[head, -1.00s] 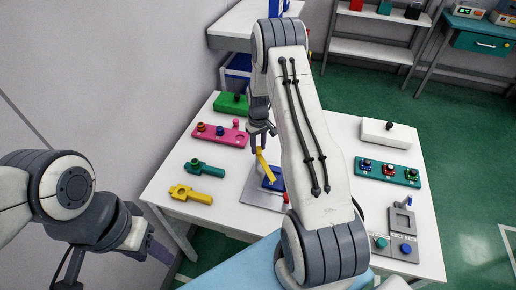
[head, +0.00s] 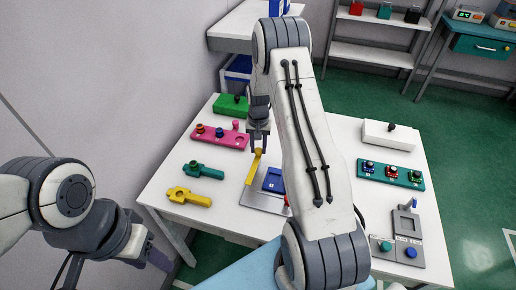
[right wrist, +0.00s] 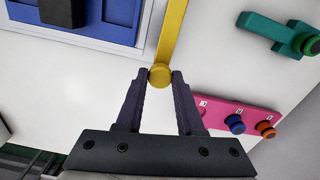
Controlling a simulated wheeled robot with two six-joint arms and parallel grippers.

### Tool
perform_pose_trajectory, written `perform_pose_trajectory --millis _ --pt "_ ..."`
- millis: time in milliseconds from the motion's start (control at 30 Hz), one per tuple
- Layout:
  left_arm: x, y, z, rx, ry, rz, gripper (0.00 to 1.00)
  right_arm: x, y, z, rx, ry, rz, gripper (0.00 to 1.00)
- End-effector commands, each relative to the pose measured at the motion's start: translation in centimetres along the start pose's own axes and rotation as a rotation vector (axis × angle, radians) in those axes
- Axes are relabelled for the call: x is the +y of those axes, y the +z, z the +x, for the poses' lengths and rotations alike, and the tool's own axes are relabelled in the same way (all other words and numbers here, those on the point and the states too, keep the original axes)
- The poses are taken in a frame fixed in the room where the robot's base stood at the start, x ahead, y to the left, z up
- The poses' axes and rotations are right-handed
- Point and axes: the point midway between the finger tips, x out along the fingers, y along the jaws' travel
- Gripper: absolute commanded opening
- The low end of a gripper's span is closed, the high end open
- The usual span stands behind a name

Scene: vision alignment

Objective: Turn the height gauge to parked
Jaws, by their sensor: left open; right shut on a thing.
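The height gauge appears to be the yellow bar (head: 254,168) with a round knob at its far end, on a grey plate (head: 262,201) beside a blue block (head: 273,180). The bar lies along the left side of the block, clear of it. My right gripper (head: 259,147) is shut on the knob. In the right wrist view the knob (right wrist: 160,75) sits between the fingertips (right wrist: 161,74), and the bar runs up from it. My left gripper (head: 158,258) is open and empty off the table's left front edge. The bar's near end is partly unclear.
Left on the white table are a green block (head: 231,105), a pink board (head: 219,138), a teal piece (head: 203,170) and a yellow ring piece (head: 189,197). Right are a white box (head: 389,136), a green board (head: 390,174) and a grey fixture (head: 405,232). My right arm hides the middle.

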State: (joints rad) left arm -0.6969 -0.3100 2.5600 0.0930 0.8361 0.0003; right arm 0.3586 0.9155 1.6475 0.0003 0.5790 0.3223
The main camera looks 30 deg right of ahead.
Motion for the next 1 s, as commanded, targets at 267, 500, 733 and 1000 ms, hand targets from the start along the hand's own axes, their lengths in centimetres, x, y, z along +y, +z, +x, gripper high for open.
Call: perform_pose_trajectory --millis 267,500,733,1000 --pt "0.0 0.01 0.05 0.0 0.0 0.0 0.5 0.06 -0.06 -0.09 0.001 0.0 0.024 0.0" --pt "0.0 0.0 0.05 0.0 0.0 0.0 0.5 0.07 -0.07 -0.09 0.001 0.0 0.024 0.0" --pt "0.0 0.0 0.05 0.0 0.0 0.0 0.5 0.02 -0.05 -0.06 0.001 0.0 0.022 0.67" --pt "-0.02 0.01 0.26 0.0 0.0 0.0 0.5 -0.05 -0.1 -0.54 0.003 -0.001 0.021 0.67"
